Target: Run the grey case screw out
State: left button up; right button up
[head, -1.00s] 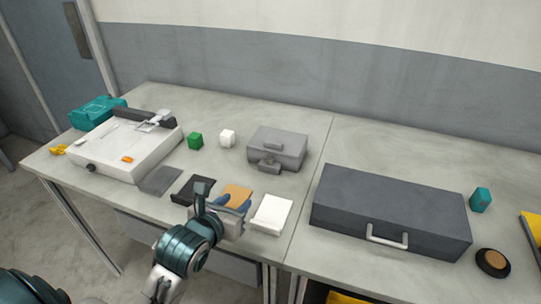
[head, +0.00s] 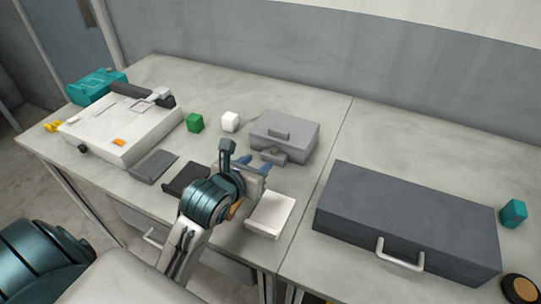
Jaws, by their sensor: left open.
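The grey case (head: 285,130) stands on the table in the middle of the head view, with a raised block on its lid. A grey screw piece (head: 273,156) shows at the foot of its front face. My left gripper (head: 254,166) is open, just in front of the case and a little left of the screw piece. Its blue fingertips point toward the case, and I see nothing between them. I cannot tell whether a fingertip touches the case. My right gripper is not in view.
Flat pads, including a white one (head: 270,215), lie along the front edge. A long dark case (head: 405,220) stands right. A white machine (head: 120,130) stands left.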

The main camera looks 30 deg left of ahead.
aim_at(273, 151)
pick_arm(q)
jog(key=x, duration=0.8)
jog(key=shift+w+f, duration=0.15)
jog(key=shift+w, duration=0.2)
jog(key=shift+p, duration=0.3)
grip_shut()
